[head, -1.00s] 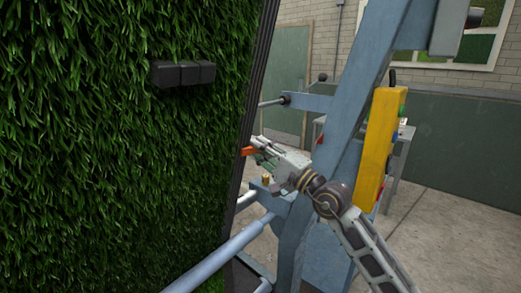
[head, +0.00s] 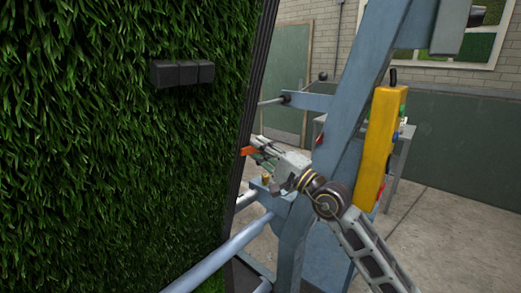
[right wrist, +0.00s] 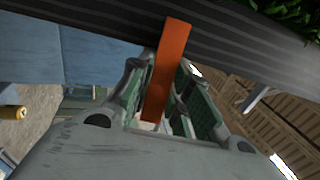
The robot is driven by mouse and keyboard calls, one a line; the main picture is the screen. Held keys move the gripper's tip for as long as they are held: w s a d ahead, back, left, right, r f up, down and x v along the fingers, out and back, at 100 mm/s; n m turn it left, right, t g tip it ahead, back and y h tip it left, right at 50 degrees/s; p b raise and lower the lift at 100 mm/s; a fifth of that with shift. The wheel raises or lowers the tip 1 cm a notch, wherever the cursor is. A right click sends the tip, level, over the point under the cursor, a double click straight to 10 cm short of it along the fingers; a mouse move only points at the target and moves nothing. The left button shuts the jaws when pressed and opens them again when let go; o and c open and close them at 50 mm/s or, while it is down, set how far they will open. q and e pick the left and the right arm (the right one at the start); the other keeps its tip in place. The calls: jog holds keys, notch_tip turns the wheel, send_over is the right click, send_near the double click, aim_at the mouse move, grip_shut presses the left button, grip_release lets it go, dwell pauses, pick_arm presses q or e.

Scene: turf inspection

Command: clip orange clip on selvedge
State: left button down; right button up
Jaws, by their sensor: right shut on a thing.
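The orange clip (head: 248,151) is at the dark selvedge (head: 254,110) along the right edge of the green turf (head: 110,150). My right gripper (head: 262,150) is shut on the clip. In the right wrist view the orange clip (right wrist: 168,70) stands between the fingers of the gripper (right wrist: 165,95), and its far end overlaps the ribbed dark selvedge (right wrist: 230,45). I cannot tell whether the clip grips the selvedge or only lies against it. My left gripper is not in view.
A blue-grey steel frame (head: 362,95) stands just right of my gripper, with a yellow control box (head: 378,150) on it. A pale roller bar (head: 220,255) runs below. A black block (head: 183,74) sits on the turf. Open floor lies at the right.

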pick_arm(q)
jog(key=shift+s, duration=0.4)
pick_arm(e)
jog(key=shift+s+a+f, duration=0.3)
jog(key=shift+a, duration=0.05)
jog(key=o, duration=0.9)
jog(key=shift+s, duration=0.1)
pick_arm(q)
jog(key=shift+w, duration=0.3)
pick_arm(e)
jog(key=shift+d, duration=0.15)
jog(key=shift+f, duration=0.15)
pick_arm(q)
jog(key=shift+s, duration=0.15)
pick_arm(e)
jog(key=r+v, duration=0.1)
jog(key=v, duration=1)
jog(key=shift+d, duration=0.65)
jog(key=shift+f, duration=0.2)
